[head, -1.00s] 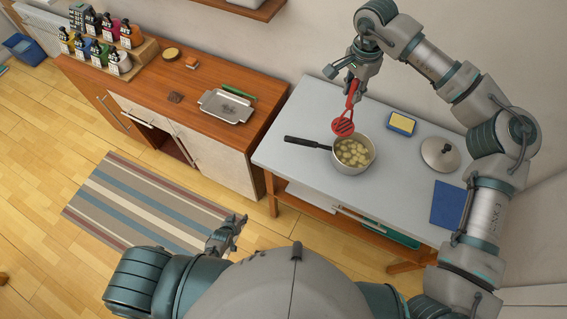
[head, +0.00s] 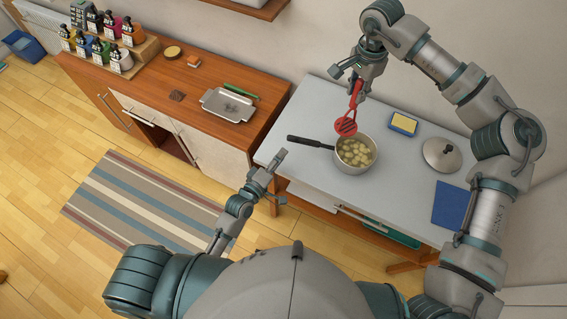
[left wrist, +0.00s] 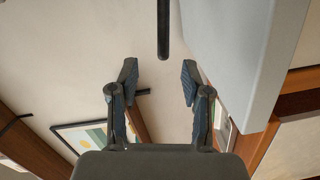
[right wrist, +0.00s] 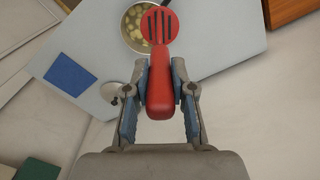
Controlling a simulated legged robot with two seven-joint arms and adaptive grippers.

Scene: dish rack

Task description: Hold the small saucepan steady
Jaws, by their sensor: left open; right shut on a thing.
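The small saucepan (head: 353,169) is metal with a black handle (head: 308,142) pointing left over the table's edge side. It holds pale yellow chunks. My left gripper (head: 278,177) is open and empty, in front of the table's left edge, below and left of the handle. In the left wrist view the dark handle (left wrist: 163,28) shows ahead of the open fingers, apart from them. My right gripper (head: 356,82) is shut on a red slotted utensil (head: 345,126), whose head hangs over the saucepan's far rim. In the right wrist view the red grip (right wrist: 160,85) is between the fingers.
On the grey table (head: 285,130) are a yellow-and-blue sponge box (head: 403,123), a lid (head: 441,154) and a blue cloth (head: 450,204). A wooden counter (head: 190,80) to the left carries a metal tray (head: 229,104) and several bottles.

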